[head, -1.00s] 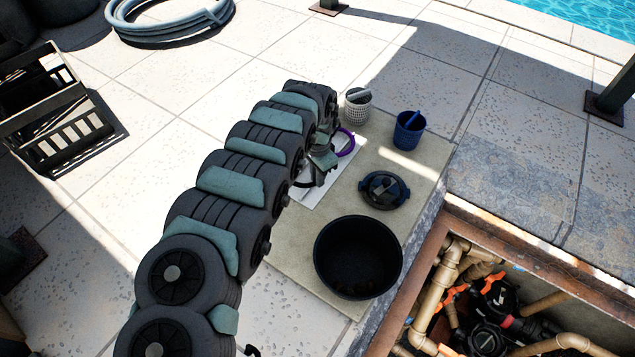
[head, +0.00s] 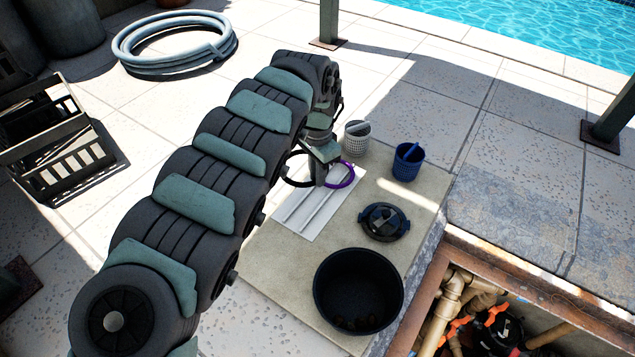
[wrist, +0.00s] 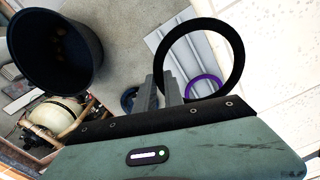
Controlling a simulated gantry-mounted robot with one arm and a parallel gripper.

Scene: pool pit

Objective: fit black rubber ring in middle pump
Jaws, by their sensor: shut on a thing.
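The black rubber ring (head: 287,171) is in my gripper (head: 321,180), out to its left in the head view. In the wrist view the ring (wrist: 238,58) shows as a large black circle beside the fingers (wrist: 160,88), which are shut on its band. The ring looks held above the white ribbed mat (head: 303,218); the gap is hard to judge. In the pit at lower right, a black pump top (head: 500,335) shows partly, cut off by the frame edge. I cannot tell which pump is the middle one.
A purple ring (head: 352,177) is close by my gripper; it also shows in the wrist view (wrist: 204,78). A black lid (head: 385,222), a black tub (head: 358,285), a blue basket (head: 408,163) and a white basket (head: 356,137) stand around the mat. Pipes (head: 441,315) crowd the pit.

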